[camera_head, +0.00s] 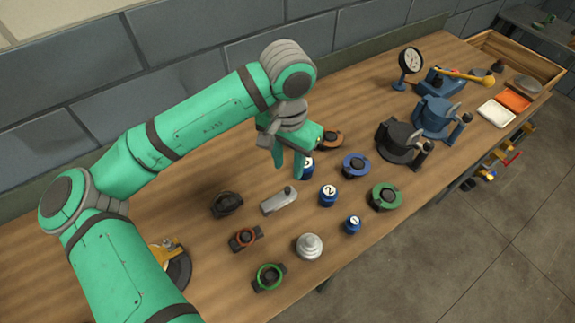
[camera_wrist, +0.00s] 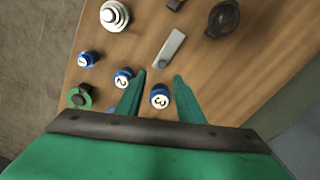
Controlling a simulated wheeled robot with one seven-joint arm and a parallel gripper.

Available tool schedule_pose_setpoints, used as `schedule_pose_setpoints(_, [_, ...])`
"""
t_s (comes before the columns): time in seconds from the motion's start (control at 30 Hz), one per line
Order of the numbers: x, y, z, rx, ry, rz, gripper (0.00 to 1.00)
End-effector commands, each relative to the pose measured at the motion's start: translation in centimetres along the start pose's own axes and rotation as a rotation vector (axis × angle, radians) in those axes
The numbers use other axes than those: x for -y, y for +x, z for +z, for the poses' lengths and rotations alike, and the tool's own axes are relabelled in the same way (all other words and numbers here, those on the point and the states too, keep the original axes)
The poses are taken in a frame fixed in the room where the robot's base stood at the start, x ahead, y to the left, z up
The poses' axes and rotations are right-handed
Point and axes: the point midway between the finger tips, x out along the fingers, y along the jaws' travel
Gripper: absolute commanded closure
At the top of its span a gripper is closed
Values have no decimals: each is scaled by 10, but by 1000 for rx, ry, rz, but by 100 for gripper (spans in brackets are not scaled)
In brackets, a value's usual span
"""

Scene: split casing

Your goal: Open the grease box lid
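No box labelled as grease shows clearly, and I cannot tell which thing is the grease box or its lid. A flat white piece (camera_head: 496,113) and a flat orange piece (camera_head: 516,100) lie side by side at the bench's right end, far from my gripper. My gripper (camera_head: 290,173) is above the middle of the bench, fingers pointing down. In the wrist view my gripper (camera_wrist: 159,77) has its fingers apart, with nothing held. The blue container marked 3 (camera_wrist: 160,97) shows between the fingers, below them; in the head view it is partly hidden behind them.
Blue containers marked 2 (camera_head: 328,195) and 1 (camera_head: 353,224), a grey lever piece (camera_head: 279,200) and a green ring (camera_head: 386,198) stand nearby. A black pot (camera_head: 401,142), a blue pot (camera_head: 436,117) and a gauge (camera_head: 411,61) stand further right. A wall runs behind.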

Motion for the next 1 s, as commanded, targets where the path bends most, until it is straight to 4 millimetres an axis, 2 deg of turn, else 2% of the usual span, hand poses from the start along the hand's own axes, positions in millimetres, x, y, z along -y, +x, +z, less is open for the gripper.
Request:
schedule_pose_setpoints(0.17, [2,10,3,11,-4,-5,66])
schedule_pose_setpoints(0.5, [3,66,4,11,-6,-4,66])
schedule_pose_setpoints(0.7, [3,94,4,10,-5,-5,66])
schedule_pose_setpoints(1.0, [2,108,3,8,-3,-5,66])
